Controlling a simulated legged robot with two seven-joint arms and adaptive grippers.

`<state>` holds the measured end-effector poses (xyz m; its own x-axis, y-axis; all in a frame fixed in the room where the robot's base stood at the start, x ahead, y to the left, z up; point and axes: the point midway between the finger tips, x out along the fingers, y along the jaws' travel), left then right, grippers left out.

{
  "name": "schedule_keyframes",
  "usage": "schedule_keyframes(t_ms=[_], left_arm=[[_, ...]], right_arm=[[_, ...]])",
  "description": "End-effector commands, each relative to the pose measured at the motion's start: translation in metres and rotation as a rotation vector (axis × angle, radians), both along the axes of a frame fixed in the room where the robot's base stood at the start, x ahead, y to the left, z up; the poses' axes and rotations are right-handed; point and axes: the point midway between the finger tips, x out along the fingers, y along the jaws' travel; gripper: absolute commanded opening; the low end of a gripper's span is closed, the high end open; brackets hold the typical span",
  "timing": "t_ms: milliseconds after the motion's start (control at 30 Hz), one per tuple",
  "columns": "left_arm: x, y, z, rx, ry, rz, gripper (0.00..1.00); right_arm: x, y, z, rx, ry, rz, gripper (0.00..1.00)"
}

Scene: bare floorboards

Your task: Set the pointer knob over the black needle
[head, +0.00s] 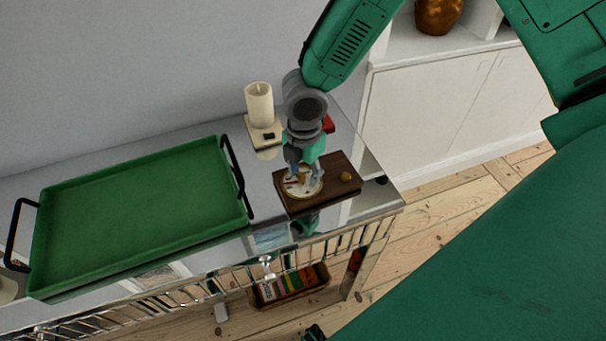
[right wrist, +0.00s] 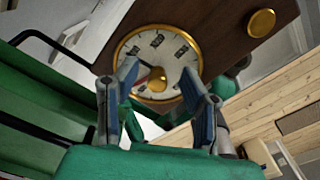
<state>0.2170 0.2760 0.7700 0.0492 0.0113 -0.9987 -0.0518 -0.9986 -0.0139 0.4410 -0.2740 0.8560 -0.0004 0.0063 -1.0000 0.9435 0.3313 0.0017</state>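A wooden board (head: 335,175) lies on the glossy sideboard top and bears a round, gold-rimmed white dial (head: 300,188). The dial also shows in the right wrist view (right wrist: 178,45), with a brass pointer knob (right wrist: 159,84) at its middle and a reddish-dark pointer left of the knob. A thin dark line, seemingly the black needle (right wrist: 144,66), runs toward the upper left. My right gripper (head: 303,180) is over the dial, its fingers (right wrist: 160,82) apart on either side of the knob, with no clear contact.
A second brass knob (head: 346,176) sits on the board's right part. A green tray (head: 140,215) with black handles lies to the left. A cream candle (head: 259,104) stands behind the board. A metal rail (head: 190,292) runs along the sideboard's front.

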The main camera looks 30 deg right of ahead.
Motion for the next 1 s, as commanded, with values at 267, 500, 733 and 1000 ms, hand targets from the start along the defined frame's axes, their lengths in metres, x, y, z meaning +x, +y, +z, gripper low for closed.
schedule_keyframes(t_ms=[267, 500, 733, 1000], left_arm=[[0.0000, 0.0002, -0.0004, 0.000, 0.000, 0.000, 0.40], [0.0000, 0.0003, -0.0003, 0.000, 0.000, 0.001, 0.40], [0.0000, 0.0001, -0.0004, 0.000, 0.000, 0.000, 0.40], [0.0001, 0.0002, -0.0004, 0.000, 0.000, 0.000, 0.40]], right_arm=[[0.0002, 0.0021, -0.0059, -0.002, -0.001, 0.002, 0.37], [0.0003, -0.0001, -0.0065, 0.001, -0.001, 0.001, 0.00], [0.0008, -0.0014, -0.0067, -0.002, -0.001, -0.001, 0.00], [0.0006, -0.0023, -0.0069, -0.005, 0.000, -0.006, 0.00]])
